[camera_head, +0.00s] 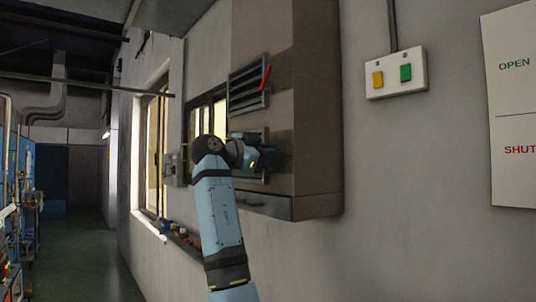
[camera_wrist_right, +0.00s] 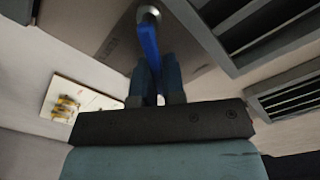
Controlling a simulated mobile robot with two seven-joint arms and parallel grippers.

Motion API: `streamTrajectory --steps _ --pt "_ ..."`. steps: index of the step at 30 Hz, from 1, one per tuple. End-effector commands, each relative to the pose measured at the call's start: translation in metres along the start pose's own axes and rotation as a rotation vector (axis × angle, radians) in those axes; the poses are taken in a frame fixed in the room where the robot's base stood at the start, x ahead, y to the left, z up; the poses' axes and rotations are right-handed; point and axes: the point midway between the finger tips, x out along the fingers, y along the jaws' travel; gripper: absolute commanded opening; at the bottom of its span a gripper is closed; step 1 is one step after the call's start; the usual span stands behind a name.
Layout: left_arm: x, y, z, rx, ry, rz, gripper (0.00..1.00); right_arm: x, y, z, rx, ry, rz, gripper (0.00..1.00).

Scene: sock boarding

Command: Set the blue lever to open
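The blue lever (camera_wrist_right: 149,42) shows in the right wrist view, hanging from a round pale pivot on the brown panel. Its free end lies between the two fingers of my right gripper (camera_wrist_right: 157,80), which sit close against it on both sides. In the head view my right gripper (camera_head: 262,158) is at the lower vent (camera_head: 262,137) of the brown cabinet (camera_head: 312,110), and it hides the blue lever there. My left gripper is not in view.
A red lever (camera_head: 266,77) sits on the upper vent (camera_head: 246,88). A wall plate (camera_head: 396,92) with yellow and green switches is to the right. A sign (camera_head: 513,105) reads OPEN above SHUT. A window ledge (camera_head: 178,238) with small items is at the left.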

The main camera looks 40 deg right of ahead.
Motion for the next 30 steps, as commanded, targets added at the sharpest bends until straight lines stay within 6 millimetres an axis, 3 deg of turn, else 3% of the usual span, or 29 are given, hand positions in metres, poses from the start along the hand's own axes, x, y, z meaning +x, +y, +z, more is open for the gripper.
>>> streamTrajectory --steps 11,30 --pt "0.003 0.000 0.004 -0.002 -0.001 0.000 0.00 0.000 0.003 0.001 0.043 0.000 0.000 0.00" --pt "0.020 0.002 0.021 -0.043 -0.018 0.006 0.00 0.000 0.022 0.006 0.475 0.000 0.000 0.00"
